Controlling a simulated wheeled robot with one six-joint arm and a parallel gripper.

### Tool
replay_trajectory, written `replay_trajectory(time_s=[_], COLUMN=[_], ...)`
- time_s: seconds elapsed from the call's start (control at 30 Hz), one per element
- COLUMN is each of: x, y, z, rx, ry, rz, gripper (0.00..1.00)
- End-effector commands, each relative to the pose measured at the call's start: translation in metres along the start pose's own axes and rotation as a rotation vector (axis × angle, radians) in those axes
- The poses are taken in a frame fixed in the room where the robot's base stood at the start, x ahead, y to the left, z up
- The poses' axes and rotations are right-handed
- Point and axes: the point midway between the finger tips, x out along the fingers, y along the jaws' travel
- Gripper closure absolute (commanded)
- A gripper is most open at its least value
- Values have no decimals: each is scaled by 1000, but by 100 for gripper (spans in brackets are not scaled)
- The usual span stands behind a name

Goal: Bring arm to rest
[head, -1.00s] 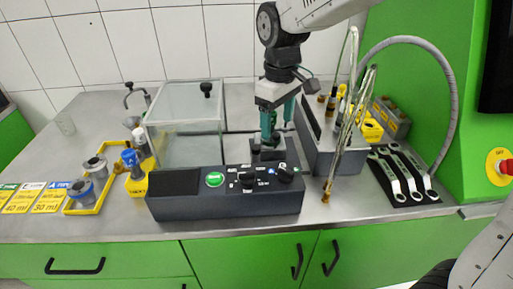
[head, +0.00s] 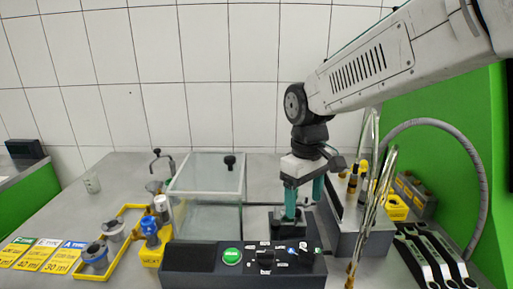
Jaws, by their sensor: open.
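My gripper (head: 303,200) points down over the right rear part of the pump testbench in the head view. Its two teal fingers are apart, with the tips close to a dark block (head: 290,220) behind the control panel (head: 245,262). I cannot tell whether the fingertips touch the block. My arm reaches in from the upper right. The panel has a green button and several dark knobs. A clear lidded box (head: 207,190) stands left of my gripper.
Metal tubes (head: 372,215) stand upright right of my gripper, with a grey hose (head: 470,150) arching behind. Wrenches (head: 432,255) lie at the far right. A yellow tray (head: 108,262) with containers is at the left. The wall behind is clear above the counter.

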Motion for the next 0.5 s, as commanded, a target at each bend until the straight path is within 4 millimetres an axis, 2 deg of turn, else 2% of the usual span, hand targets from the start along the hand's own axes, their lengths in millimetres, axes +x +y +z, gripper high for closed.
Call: replay_trajectory(time_s=[0.03,0.3,0.5], x=[0,-10,-8], y=[-2,-5,-14], z=[20,132,210], rx=[47,326,522], ry=[-11,-5,47], rz=[-4,-7,2], gripper=[29,29,29])
